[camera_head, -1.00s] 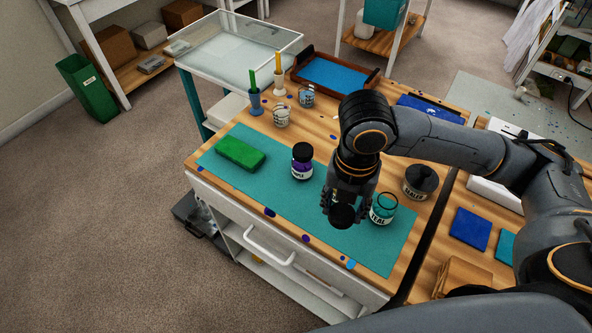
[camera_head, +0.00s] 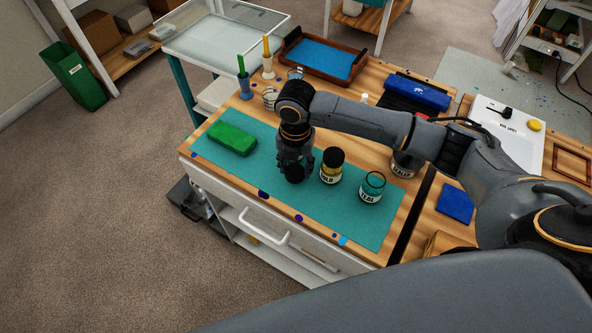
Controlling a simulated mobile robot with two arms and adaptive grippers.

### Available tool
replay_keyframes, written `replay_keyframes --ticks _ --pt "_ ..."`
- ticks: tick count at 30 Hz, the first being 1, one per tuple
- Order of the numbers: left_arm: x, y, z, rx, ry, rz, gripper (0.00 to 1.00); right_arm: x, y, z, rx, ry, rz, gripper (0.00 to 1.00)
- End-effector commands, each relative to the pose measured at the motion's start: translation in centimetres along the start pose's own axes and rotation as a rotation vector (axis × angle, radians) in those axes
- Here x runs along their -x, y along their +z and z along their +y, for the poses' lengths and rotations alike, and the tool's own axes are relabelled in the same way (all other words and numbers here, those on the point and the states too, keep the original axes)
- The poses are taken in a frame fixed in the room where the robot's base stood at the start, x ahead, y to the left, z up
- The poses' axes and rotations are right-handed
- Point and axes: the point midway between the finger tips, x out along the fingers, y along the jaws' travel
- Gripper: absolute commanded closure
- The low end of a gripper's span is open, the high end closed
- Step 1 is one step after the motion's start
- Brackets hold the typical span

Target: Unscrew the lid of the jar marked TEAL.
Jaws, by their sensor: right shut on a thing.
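The jar marked TEAL (camera_head: 371,187) stands upright on the teal mat (camera_head: 335,215). Its top looks open, with a dark rim and teal inside and no black lid on it. My right gripper (camera_head: 294,168) is left of it, over the mat's middle, and is shut on a dark round piece that looks like a black lid, partly covered by the fingers. The jar marked GOLD (camera_head: 332,168), with a black lid on, stands between the gripper and the TEAL jar. The purple jar is not visible; my right gripper covers that area. My left gripper is not in view.
A green block (camera_head: 232,138) lies on the mat's left. The SEALER tin (camera_head: 404,164) stands behind the TEAL jar, partly behind my arm. Brush holders (camera_head: 246,87) and a wooden tray (camera_head: 287,56) are at the back. The mat's front right is clear.

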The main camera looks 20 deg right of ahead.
Motion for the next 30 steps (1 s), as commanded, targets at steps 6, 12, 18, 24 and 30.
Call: replay_keyframes --ticks 6,12,18,24,30 --pt "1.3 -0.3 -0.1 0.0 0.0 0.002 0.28 -2.5 -0.2 -0.2 0.0 -0.003 0.002 0.91" --pt "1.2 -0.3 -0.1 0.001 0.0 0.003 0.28 -2.8 -0.1 -0.1 0.001 -0.001 0.0 0.91" --pt "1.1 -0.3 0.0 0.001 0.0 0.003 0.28 -3.0 -0.1 -0.2 0.001 -0.002 0.001 0.49" --pt "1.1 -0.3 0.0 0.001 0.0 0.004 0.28 -3.0 -0.1 -0.2 0.001 -0.002 0.001 0.31" --pt "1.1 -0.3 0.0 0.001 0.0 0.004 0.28 -2.9 -0.1 -0.2 0.001 -0.002 0.001 0.31"
